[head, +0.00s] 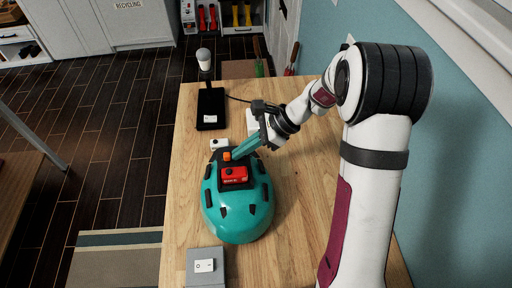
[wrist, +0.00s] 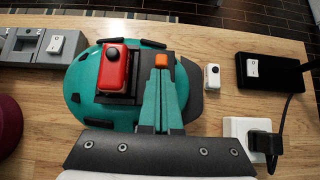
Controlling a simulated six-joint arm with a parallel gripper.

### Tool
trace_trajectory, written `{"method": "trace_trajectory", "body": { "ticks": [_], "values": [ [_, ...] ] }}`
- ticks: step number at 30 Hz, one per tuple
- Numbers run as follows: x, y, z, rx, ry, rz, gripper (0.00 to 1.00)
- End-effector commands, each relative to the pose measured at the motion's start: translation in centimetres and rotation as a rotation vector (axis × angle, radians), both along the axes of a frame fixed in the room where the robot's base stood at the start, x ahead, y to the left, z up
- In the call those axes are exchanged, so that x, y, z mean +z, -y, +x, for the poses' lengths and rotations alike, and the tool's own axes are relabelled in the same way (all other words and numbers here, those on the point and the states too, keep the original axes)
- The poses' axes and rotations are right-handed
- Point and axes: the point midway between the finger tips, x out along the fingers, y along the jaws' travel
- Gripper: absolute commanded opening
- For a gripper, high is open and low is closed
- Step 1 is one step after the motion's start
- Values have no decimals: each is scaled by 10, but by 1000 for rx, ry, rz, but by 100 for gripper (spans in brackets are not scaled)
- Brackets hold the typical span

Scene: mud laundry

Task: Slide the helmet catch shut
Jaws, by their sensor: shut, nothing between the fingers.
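A teal helmet (head: 255,215) lies on the wooden table, with dark vents and a dark mount plate on top. A red box-like device (head: 235,175) sits on the mount; it also shows in the wrist view (wrist: 115,70). A small orange catch (wrist: 161,61) is on the mount beside the red device, with a gap between them. My gripper (wrist: 161,78) is shut and empty, its teal fingers together. The fingertips are right at the orange catch; I cannot tell whether they touch it. The fingers hide part of the helmet.
A grey block with a white switch (head: 205,266) is at the near end of the table. A small white device (wrist: 212,77), a black box with a white switch (head: 211,108) and a white socket with a black plug (wrist: 253,137) lie beyond the helmet. A lamp-like white object (head: 204,58) stands at the far edge.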

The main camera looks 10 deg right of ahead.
Motion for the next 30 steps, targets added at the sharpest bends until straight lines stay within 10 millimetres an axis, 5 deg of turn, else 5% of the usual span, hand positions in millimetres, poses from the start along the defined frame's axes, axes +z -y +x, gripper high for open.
{"method": "trace_trajectory", "body": {
  "ticks": [5,9,18,30],
  "values": [
    [0,11,1,-4,1,0,0],
    [0,42,1,-6,-1,0,0],
    [51,92,0,-3,3,-1,0],
    [71,111,-1,0,0,0,0]
  ]
}}
